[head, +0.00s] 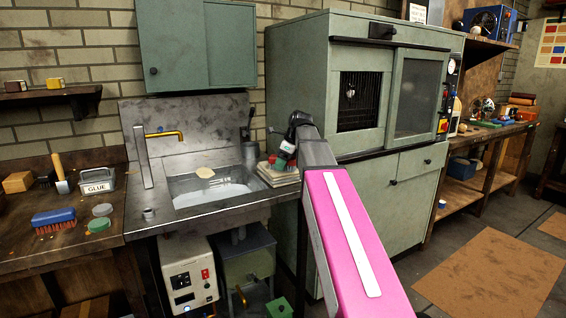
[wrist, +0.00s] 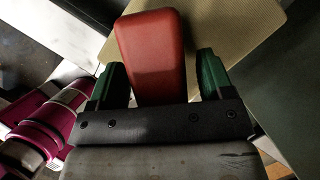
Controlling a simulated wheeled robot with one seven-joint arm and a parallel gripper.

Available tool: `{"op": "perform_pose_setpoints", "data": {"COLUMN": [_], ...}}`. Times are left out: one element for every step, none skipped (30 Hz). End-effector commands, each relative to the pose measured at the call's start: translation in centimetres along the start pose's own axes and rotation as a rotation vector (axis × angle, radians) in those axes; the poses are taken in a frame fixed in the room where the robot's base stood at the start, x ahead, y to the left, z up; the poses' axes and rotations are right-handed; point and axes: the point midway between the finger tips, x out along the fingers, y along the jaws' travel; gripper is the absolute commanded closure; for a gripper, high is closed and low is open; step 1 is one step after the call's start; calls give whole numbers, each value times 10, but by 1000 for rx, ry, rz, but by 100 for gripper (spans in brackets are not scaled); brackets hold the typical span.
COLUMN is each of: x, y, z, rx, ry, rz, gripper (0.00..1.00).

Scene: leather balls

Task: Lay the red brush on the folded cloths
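The red brush (wrist: 153,50) shows as a smooth red block in the wrist view, over the pale top cloth. In the head view the red brush (head: 280,163) is small and partly hidden at the folded cloths (head: 282,179), which lie stacked at the sink's right edge. The cloths also show in the wrist view (wrist: 222,38). My gripper (wrist: 160,85) has its green fingers on either side of the brush, with a gap showing at the right finger. It seems open around the brush. In the head view my gripper (head: 285,153) is just above the cloths. Bristles are hidden.
The steel sink (head: 178,197) lies left of the cloths, and a green cabinet (head: 345,90) stands close on the right.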

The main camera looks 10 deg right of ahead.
Motion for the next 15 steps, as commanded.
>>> {"op": "perform_pose_setpoints", "data": {"x": [0, 0, 0, 0, 0, 0, 0, -1, -3, -4, -7, -11, -14, -19, -25], "y": [0, 0, 0, 0, 0, 0, 0, 0, 0, 0, 0, 0, 0, -1, -1], "z": [0, 0, 0, 0, 0, 0, 0, 0, 1, 1, 1, 1, 1, 1, 1], "rx": [0, 0, 0, 0, 0, 0, 0, 0, 0, 0, 0, 0, 0, 0, 0], "ry": [0, 0, 0, 0, 0, 0, 0, 0, 0, 0, 0, 0, 0, 0, -1], "rz": [0, 0, 0, 0, 0, 0, 0, 0, 0, 0, 0, 0, 0, -1, -2], "gripper": [27, 27, 27, 27, 27, 27, 27, 27, 27, 27, 27, 27, 27, 27, 27]}}
